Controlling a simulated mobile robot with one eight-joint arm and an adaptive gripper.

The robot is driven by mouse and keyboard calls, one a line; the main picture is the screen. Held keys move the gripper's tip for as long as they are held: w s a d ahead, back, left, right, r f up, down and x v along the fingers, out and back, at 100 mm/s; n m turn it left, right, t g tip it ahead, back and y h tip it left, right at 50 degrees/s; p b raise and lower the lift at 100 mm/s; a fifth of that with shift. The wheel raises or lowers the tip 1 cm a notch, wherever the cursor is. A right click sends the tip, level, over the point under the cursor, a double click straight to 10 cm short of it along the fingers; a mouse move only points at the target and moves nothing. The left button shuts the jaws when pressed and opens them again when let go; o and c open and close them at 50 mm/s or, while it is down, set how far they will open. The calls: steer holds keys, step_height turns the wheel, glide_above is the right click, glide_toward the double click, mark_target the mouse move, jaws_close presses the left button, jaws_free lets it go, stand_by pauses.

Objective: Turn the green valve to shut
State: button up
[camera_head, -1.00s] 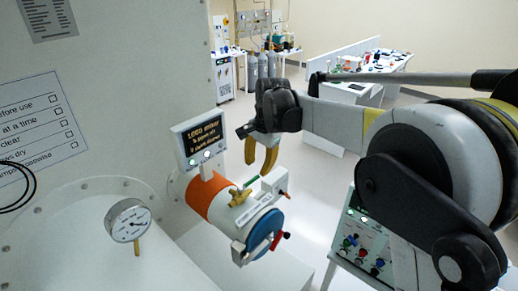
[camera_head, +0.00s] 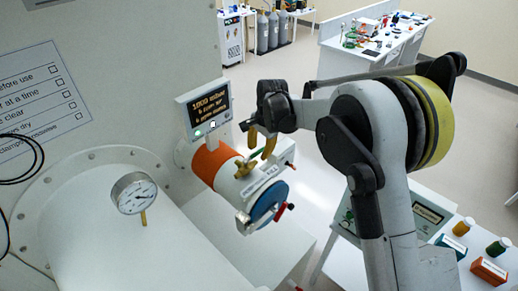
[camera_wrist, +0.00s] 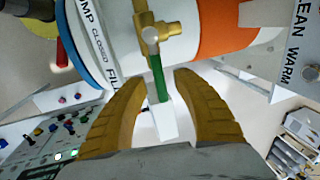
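The green valve is a brass body (camera_head: 245,169) with a lever, on top of a white and orange cylinder (camera_head: 213,163). In the wrist view, the brass body (camera_wrist: 150,35) is at top centre. In the head view my gripper (camera_head: 260,153) is just above the valve, partly hiding the lever.
A blue disc with a red-knobbed handle (camera_head: 269,204) closes the cylinder's near end. A display (camera_head: 204,108) stands behind the valve. A pressure gauge (camera_head: 134,193) is at left. A bench with bottles (camera_head: 497,246) is at lower right.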

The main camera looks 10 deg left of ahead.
steer(key=shift+w, duration=0.1)
jaws_close()
steer(key=shift+s+d, duration=0.1)
steer(key=shift+s, duration=0.1)
